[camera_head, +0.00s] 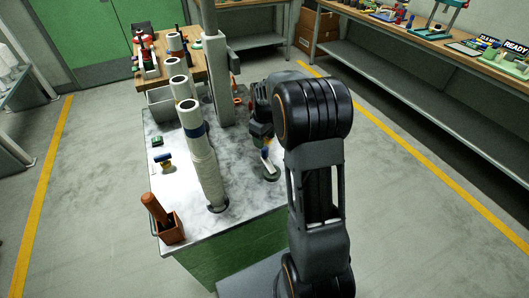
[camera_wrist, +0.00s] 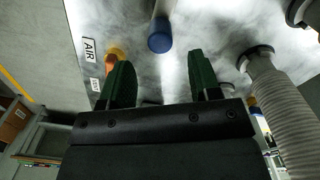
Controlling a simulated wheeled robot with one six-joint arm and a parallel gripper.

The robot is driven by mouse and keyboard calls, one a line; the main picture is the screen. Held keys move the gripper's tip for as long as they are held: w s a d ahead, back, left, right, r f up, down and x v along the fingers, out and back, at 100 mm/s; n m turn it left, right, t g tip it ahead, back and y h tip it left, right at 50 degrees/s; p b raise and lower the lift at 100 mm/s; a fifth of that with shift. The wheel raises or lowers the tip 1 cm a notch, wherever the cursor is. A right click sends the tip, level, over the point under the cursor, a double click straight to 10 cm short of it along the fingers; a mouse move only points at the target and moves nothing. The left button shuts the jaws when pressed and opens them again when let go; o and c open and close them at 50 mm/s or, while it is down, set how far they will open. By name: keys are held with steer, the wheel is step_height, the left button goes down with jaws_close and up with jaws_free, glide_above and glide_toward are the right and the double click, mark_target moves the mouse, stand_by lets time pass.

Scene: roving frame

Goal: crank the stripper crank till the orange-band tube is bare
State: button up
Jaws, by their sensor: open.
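My gripper (camera_head: 262,132) is over the right side of the marble-topped bench, partly hidden by my arm. In the wrist view its two green-padded fingers (camera_wrist: 160,78) are apart with nothing between them. A pale post with a blue end (camera_wrist: 160,42) lies just beyond the gap, roughly centred; it looks like the crank handle. In the head view a blue-tipped handle (camera_head: 265,154) stands on a small round base just below my gripper. A tall white wrapped tube (camera_head: 204,165) with a blue band stands left of it. I cannot make out an orange band on any tube.
A brown box (camera_head: 171,229) with a wooden-handled tool is at the front left corner. An orange fitting (camera_wrist: 112,60) sits by an AIR label. Floor is clear left of the bench (camera_head: 180,205).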

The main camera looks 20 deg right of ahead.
mark_target(265, 147)
step_height(265, 147, down, 7)
steer(key=shift+f, duration=0.2)
stand_by(0.4)
jaws_close()
stand_by(0.3)
